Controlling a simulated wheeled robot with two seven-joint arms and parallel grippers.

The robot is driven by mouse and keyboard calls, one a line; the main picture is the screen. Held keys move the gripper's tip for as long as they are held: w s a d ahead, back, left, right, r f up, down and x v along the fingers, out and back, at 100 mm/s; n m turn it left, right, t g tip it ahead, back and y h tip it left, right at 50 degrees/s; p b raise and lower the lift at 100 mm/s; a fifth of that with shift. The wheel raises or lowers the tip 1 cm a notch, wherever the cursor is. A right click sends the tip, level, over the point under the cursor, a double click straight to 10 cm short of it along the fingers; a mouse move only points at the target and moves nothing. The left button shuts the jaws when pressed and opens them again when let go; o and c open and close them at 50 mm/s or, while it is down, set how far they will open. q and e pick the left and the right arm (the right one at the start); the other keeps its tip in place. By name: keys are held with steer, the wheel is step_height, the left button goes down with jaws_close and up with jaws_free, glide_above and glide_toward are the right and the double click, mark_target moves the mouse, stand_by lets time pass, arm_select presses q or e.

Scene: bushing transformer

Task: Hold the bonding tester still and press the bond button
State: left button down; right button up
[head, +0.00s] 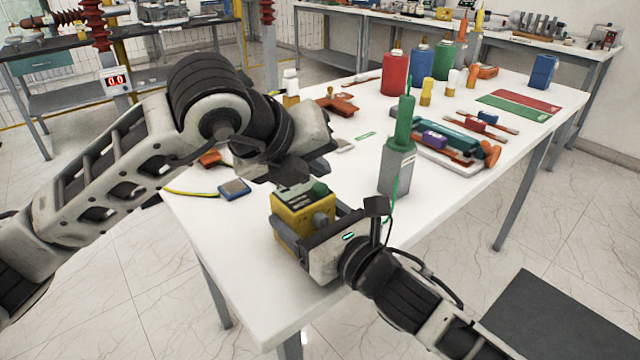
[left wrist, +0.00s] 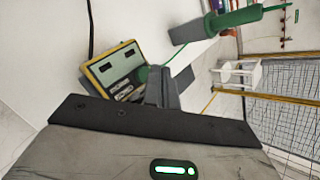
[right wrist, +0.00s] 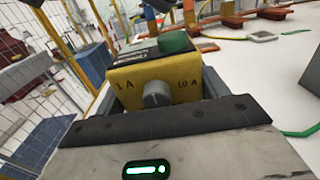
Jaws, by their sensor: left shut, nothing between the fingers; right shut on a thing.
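The bonding tester (head: 288,212) is a yellow box near the close end of the white table. In the right wrist view its front (right wrist: 185,80) shows a grey knob (right wrist: 156,93) between "1 A" and "10 A" marks. The green bond button (right wrist: 175,42) is on its top. My right gripper (head: 314,224) is shut on the tester, with a finger on each side. My left gripper (head: 298,180) is shut and empty, just above the tester. In the left wrist view its fingertips (left wrist: 161,80) partly cover the green button (left wrist: 143,73); I cannot tell whether they touch.
A green-handled probe (head: 403,125) stands in a grey block (head: 397,172) to the right, with a green cable. A blue-grey meter (head: 234,188) lies at the left edge. Red, blue and green cylinders (head: 395,75) stand farther back.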

arm_select(q)
steer(key=shift+f, duration=0.15)
stand_by(0.7)
steer(key=shift+f, duration=0.3)
steer(key=shift+f, duration=0.45)
stand_by(0.8)
steer(key=shift+r, duration=0.9)
step_height(320, 180, up, 5)
stand_by(0.5)
stand_by(0.4)
